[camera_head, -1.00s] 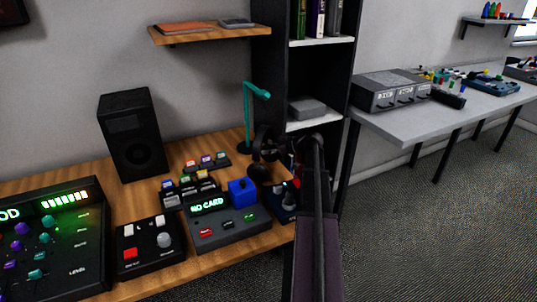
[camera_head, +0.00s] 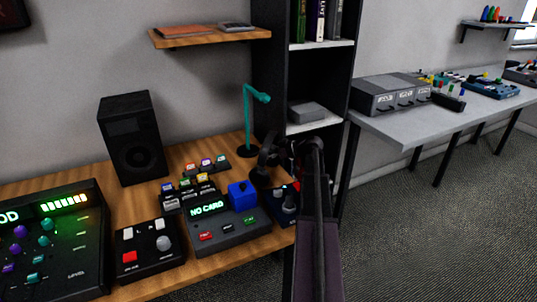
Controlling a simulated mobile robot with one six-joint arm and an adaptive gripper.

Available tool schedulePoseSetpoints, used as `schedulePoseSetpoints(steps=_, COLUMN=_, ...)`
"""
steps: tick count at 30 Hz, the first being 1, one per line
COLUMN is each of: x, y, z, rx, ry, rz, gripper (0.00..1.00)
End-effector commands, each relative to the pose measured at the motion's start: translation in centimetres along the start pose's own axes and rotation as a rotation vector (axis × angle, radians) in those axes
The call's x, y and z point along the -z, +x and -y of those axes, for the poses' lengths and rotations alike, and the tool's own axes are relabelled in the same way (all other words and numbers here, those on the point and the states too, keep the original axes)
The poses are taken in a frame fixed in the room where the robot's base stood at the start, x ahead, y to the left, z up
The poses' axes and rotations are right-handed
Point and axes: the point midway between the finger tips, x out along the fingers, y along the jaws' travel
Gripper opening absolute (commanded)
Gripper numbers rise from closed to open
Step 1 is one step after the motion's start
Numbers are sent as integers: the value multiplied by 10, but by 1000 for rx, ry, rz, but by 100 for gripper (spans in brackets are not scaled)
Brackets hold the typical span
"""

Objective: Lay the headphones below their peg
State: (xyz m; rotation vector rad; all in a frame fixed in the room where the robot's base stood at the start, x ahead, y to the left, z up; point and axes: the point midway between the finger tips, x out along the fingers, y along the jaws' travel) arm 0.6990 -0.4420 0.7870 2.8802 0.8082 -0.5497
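The black headphones (camera_head: 266,160) are low over the wooden desk, just right of the base of the teal peg stand (camera_head: 247,118). The stand is upright, with a short arm at its top pointing right. My gripper (camera_head: 284,153) is at the right side of the headphones, at the end of my dark arm. Its fingers are dark against the dark headphones and shelf, so I cannot tell whether they are open or shut. I cannot tell whether the headphones touch the desk.
A grey console reading "NO CARD" (camera_head: 222,228) with a blue block (camera_head: 242,194) stands in front. A small dark box (camera_head: 285,204) is beside it. Small coloured-label items (camera_head: 190,190) lie to the left. A black shelf unit (camera_head: 272,70) rises behind. A black speaker (camera_head: 134,140) stands at left.

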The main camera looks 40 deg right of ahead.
Motion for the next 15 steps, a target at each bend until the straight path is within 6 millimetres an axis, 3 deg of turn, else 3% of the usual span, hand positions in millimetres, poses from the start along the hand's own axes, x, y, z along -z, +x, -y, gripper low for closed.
schedulePoseSetpoints(steps=8, x=3, y=-11, z=0, rx=-1, ry=1, rz=0, gripper=77)
schedulePoseSetpoints(steps=15, x=4, y=-44, z=0, rx=-2, ry=1, rz=0, gripper=77)
